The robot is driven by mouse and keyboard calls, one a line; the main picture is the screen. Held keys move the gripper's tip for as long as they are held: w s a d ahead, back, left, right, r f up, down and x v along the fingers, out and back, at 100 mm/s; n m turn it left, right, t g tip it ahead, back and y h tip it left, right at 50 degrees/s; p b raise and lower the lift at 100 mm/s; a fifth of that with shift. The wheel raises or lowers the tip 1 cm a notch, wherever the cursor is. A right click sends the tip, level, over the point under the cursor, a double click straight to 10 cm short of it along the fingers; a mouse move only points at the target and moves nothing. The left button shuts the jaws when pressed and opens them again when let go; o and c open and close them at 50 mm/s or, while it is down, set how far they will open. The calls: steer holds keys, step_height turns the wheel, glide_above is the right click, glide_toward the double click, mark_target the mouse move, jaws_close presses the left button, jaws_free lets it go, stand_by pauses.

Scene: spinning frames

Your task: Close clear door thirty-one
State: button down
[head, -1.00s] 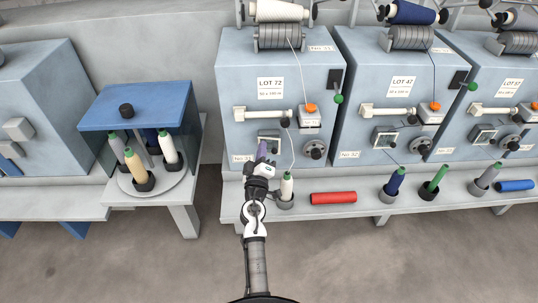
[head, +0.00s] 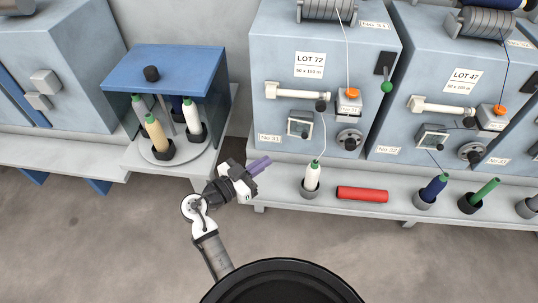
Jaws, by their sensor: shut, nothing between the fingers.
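Clear door thirty-one (head: 300,125) is a small framed window low on the front of the pale blue machine labelled No 31 (head: 268,138). It sits below a white horizontal spindle (head: 288,92). I cannot tell at this size whether it is fully shut or a little ajar. My gripper (head: 258,164) is left of and below the door, apart from it, in front of the gap between the machine bench and the blue-topped stand. A purple bar-like tip extends from it toward the upper right. The fingers look shut, and nothing hides the door.
A black knob (head: 349,143) and an orange-topped box (head: 349,100) are right of the door. On the ledge below are a white bobbin (head: 312,178) and a red cylinder (head: 362,194). A blue-topped stand (head: 165,68) with several bobbins is on the left.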

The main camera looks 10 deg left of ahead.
mark_target(304, 137)
steer(key=p+x, duration=0.3)
steer(key=x, duration=0.8)
steer(key=shift+d+r+p, duration=0.1)
steer(key=shift+r+p, duration=0.05)
steer(key=shift+p, duration=0.15)
steer(key=shift+w+d, duration=0.25)
steer(key=shift+w, duration=0.05)
steer(key=w+d+n+t+y+b, duration=0.1)
steer(key=b, duration=0.3)
steer(key=shift+d, duration=0.35)
steer(key=shift+w+r, duration=0.1)
